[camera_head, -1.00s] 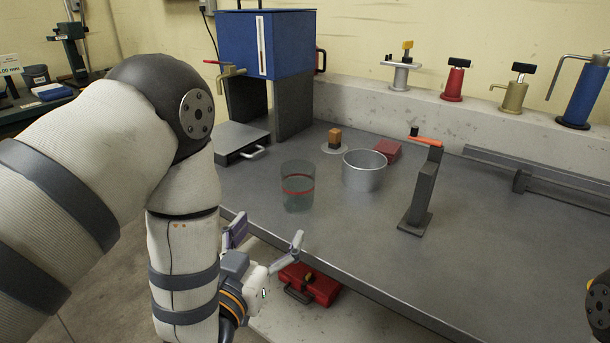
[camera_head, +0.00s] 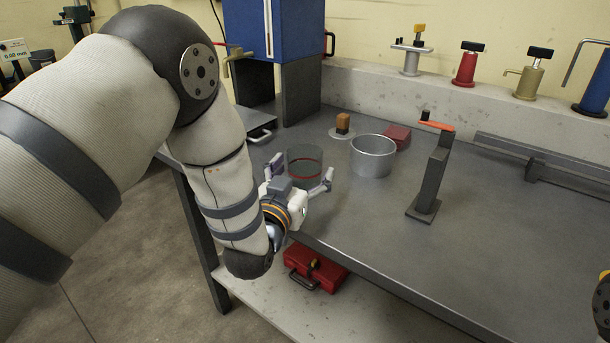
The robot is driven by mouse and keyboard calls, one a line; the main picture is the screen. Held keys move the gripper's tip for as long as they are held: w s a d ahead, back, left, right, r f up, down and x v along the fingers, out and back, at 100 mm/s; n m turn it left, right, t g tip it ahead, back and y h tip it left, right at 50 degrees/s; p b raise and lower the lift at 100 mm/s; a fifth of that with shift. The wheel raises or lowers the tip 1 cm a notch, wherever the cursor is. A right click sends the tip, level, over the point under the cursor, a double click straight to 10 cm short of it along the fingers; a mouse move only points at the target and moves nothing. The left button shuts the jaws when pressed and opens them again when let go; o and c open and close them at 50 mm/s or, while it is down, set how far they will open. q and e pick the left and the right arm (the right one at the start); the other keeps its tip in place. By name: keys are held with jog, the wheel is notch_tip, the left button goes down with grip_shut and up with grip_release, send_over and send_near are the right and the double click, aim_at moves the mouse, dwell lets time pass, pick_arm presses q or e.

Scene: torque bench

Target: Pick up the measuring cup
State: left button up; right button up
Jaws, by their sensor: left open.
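The measuring cup (camera_head: 306,154) is a clear, see-through cup with a red band. It stands upright on the grey bench near its front edge, left of a metal pot. My left gripper (camera_head: 301,180) is open, with its fingers spread at the near side of the cup. The gripper hides the cup's lower part, and I cannot tell whether the fingers touch it. My right gripper is out of view; only a bit of my right arm shows at the right edge.
The metal pot (camera_head: 372,157) stands close right of the cup. A red block (camera_head: 397,136) and an orange-topped weight (camera_head: 343,122) lie behind. A dark stand with an orange handle (camera_head: 431,170) is further right. A red toolbox (camera_head: 315,268) sits on the lower shelf.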

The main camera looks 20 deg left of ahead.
pick_arm(q)
jog(key=c, duration=1.3)
jog(key=shift+o, duration=0.2)
